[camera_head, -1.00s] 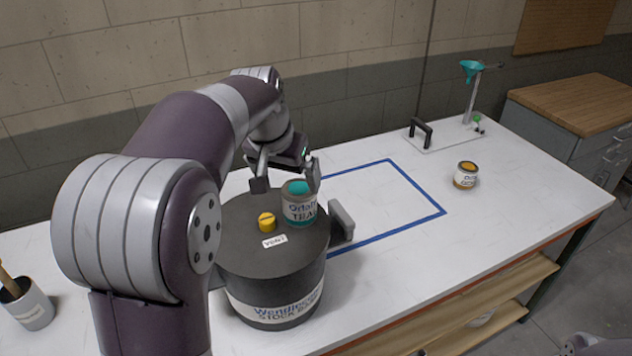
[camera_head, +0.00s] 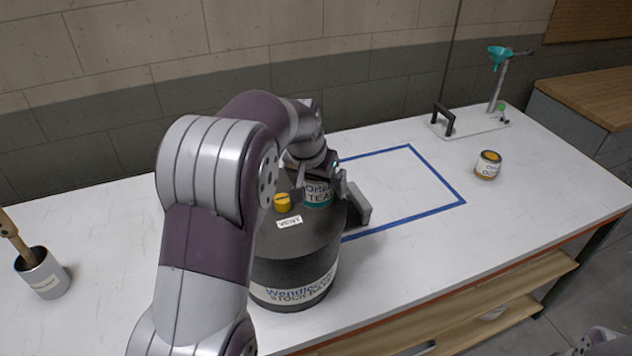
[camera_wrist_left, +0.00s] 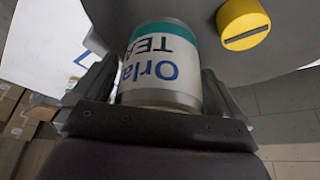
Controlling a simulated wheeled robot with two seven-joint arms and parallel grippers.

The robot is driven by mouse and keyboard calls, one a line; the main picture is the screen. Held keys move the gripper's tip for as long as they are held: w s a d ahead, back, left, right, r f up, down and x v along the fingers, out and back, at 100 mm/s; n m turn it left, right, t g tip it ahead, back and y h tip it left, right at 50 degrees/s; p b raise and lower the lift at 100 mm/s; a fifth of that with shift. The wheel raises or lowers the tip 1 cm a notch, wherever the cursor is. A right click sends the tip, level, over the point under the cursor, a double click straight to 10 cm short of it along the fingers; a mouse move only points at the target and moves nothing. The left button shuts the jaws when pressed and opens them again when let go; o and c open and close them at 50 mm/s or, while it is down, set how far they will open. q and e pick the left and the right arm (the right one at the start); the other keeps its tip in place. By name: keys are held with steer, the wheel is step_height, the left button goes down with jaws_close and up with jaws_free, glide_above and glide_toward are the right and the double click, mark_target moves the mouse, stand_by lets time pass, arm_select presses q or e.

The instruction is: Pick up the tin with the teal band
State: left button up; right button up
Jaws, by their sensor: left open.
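The tin with the teal band (camera_head: 318,198) is white with blue lettering and stands on top of the dark stock drum (camera_head: 300,255). It also shows close up in the left wrist view (camera_wrist_left: 160,70), upside down in that picture. My left gripper (camera_head: 320,184) is open at the tin. In the left wrist view its two fingers (camera_wrist_left: 158,100) lie on either side of the tin. I cannot tell whether either finger touches it. In the head view the gripper hides the tin's upper part. My right gripper is not in view.
An orange-banded tin (camera_head: 487,166) stands right; a brush pot (camera_head: 42,272) stands left.

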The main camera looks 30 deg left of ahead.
arm_select(q)
steer(key=c, duration=1.1)
steer(key=shift+o, duration=0.2)
